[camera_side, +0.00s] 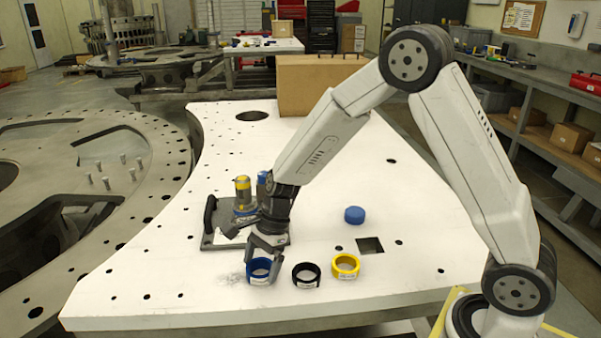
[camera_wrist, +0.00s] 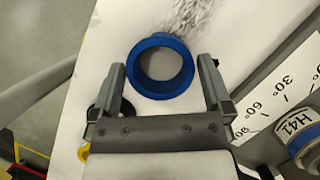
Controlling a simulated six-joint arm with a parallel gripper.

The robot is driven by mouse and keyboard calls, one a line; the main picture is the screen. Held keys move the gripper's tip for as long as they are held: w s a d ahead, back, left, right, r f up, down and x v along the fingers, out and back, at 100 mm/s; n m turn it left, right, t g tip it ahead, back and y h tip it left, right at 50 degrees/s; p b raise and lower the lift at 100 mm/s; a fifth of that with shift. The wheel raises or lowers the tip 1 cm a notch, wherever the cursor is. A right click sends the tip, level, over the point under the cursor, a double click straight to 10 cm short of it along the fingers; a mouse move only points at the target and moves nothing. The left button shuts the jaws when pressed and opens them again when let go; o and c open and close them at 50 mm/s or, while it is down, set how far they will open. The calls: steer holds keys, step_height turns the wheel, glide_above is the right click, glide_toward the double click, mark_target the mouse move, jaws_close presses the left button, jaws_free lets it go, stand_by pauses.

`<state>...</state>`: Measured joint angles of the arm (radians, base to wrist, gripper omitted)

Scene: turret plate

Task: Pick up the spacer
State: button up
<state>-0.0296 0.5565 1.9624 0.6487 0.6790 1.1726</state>
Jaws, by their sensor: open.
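Three ring-shaped spacers stand in a row near the front edge of the white plate: a blue ring (camera_side: 252,272), a black ring (camera_side: 306,284) and a yellow ring (camera_side: 346,273). My gripper (camera_side: 264,251) is open at the blue ring. In the wrist view the blue ring (camera_wrist: 162,41) lies between the two open fingers of my gripper (camera_wrist: 162,64), with a gap visible on each side. Contact cannot be told. The black ring (camera_wrist: 97,112) and the yellow ring (camera_wrist: 84,153) are mostly hidden behind the left finger and gripper body.
A dark fixture (camera_side: 219,240) with a handle and a yellow-topped device (camera_side: 243,190) stands just behind my gripper. A blue round cap (camera_side: 354,215) lies on the white plate (camera_side: 420,262), near a square hole (camera_side: 370,246). A cardboard box (camera_side: 310,85) stands at the back. The plate's right side is clear.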

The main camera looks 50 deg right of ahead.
steer(key=shift+a+f, duration=0.2)
steer(key=shift+f, duration=0.25)
steer(key=c, duration=1)
steer(key=shift+r, duration=0.15)
steer(key=shift+c, duration=0.2)
steer(key=shift+r, duration=0.75)
steer(key=s+d+r, duration=0.2)
steer(key=s+r, duration=0.9)
steer(key=s, duration=0.2)
steer(key=shift+s, duration=0.4)
steer(key=shift+d+r, duration=0.1)
